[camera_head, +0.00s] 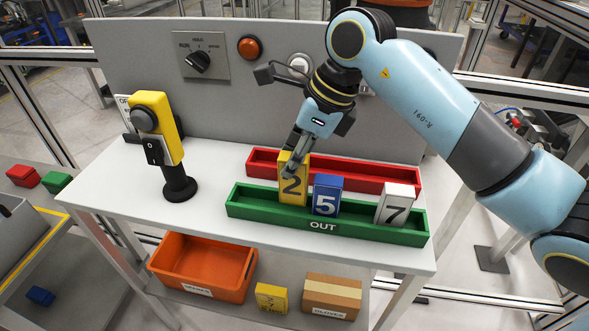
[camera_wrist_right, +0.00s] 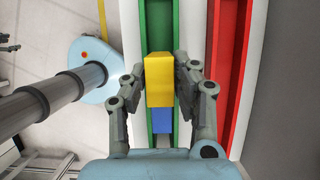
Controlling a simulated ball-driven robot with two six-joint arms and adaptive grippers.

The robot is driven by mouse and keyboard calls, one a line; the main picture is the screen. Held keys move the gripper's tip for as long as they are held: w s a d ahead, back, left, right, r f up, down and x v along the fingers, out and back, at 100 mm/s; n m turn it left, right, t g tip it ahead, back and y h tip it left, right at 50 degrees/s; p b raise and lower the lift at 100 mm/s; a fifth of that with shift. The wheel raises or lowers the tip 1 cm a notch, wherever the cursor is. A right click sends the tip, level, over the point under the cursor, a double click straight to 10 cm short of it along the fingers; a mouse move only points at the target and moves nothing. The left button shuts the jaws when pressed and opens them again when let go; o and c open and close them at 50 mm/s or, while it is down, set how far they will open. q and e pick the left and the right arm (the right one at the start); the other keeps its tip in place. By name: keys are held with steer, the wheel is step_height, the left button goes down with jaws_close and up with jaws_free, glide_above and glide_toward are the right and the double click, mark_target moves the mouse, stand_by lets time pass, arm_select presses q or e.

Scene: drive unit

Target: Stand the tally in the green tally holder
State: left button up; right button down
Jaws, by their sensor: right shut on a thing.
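The yellow tally marked 2 (camera_head: 291,190) is upright between the fingers of my right gripper (camera_head: 294,158), which is shut on it near its top. The yellow tally (camera_wrist_right: 159,80) also shows in the wrist view between both fingers, over the green channel. The green tally holder (camera_head: 260,212), labelled OUT, runs along the table's front. The yellow tally's lower end is at the left part of the green holder; I cannot tell whether it touches the floor of it. A blue tally marked 5 (camera_head: 327,196) and a white tally marked 7 (camera_head: 396,206) stand in the green holder.
A red holder (camera_head: 262,161) lies right behind the green one, looking empty. A yellow and black post device (camera_head: 164,140) stands on the table's left. A grey panel with a rotary switch (camera_head: 199,60) rises behind. An orange bin (camera_head: 204,268) and a carton (camera_head: 332,296) are on the lower shelf.

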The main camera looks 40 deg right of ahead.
mark_target(294, 176)
step_height(294, 176, down, 4)
steer(key=shift+r, duration=0.1)
steer(key=c, duration=1)
jaws_free()
steer(key=shift+c, duration=0.2)
steer(key=shift+r+p, duration=0.15)
steer(key=shift+p, duration=0.2)
steer(key=b+v, duration=0.2)
steer(key=v, duration=1)
